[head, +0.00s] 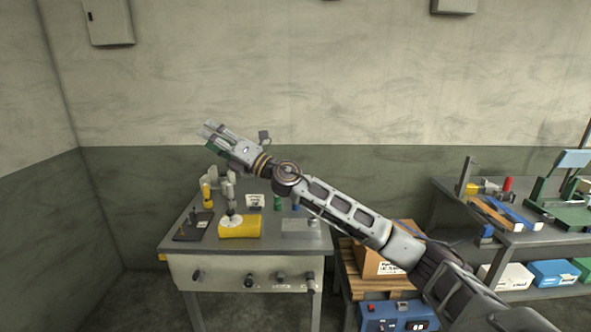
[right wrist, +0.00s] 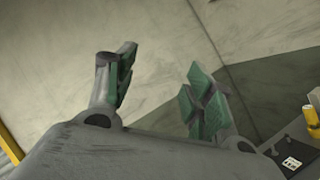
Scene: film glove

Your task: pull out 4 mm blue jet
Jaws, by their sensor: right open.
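A small blue piece (head: 295,206) shows on the workbench's top, just below my right forearm, beside a small green piece (head: 278,203). It is too small for me to tell whether it is the 4 mm blue jet. My right gripper (head: 208,132) is raised in the air above the back left of the bench, well away from the blue piece. In the right wrist view its two green-padded fingers (right wrist: 160,80) are apart, with only wall between them. My left gripper is not in view.
The workbench (head: 176,240) carries a yellow block (head: 240,228), a dark plate (head: 192,227) and a white labelled card (head: 255,200). Knobs line its front. To the right stand a cardboard box (head: 372,264), a blue box (head: 398,316) and a shelf bench (head: 530,236).

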